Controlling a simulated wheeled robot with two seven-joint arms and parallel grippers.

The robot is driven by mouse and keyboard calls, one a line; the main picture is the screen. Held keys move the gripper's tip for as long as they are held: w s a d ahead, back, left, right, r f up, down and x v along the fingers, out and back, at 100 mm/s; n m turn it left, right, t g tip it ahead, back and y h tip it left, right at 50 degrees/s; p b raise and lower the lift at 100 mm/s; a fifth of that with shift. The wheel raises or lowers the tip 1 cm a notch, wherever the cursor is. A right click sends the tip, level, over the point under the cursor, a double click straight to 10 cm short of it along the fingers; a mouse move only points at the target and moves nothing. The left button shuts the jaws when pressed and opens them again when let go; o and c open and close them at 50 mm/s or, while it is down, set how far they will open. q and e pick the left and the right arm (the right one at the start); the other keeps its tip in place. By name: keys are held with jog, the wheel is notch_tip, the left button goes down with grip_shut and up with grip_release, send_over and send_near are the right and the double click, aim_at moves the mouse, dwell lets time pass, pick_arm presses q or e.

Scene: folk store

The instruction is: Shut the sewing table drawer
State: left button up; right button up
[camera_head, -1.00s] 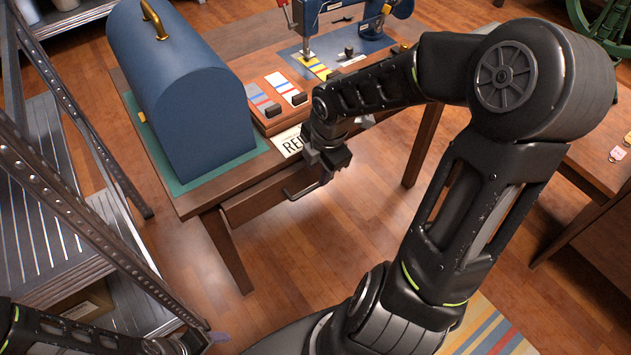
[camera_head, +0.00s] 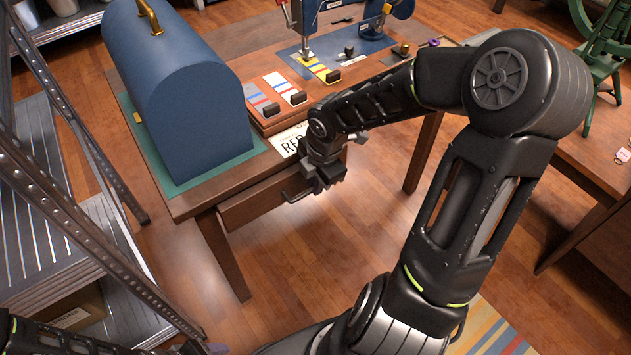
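The sewing table (camera_head: 200,197) is brown wood. Its drawer (camera_head: 262,204) shows as a wooden front under the near edge of the tabletop, and it seems to stick out a little. My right gripper (camera_head: 325,182) points down at the drawer front beside the handle. I cannot tell whether it touches, or whether its fingers are apart.
A blue domed case (camera_head: 190,95) stands on a green mat (camera_head: 213,172) on the tabletop. A blue sewing machine (camera_head: 345,18) and striped cards (camera_head: 280,86) stand behind my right forearm. A metal shelf (camera_head: 75,215) is at left. The floor before the table is clear.

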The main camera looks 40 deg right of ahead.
grip_shut()
dwell(0.9)
jog(key=w+b, duration=0.1)
jog(key=w, duration=0.2)
jog(key=shift+w, duration=0.25)
jog(key=o, duration=0.5)
grip_release()
jog(key=shift+s+d, duration=0.1)
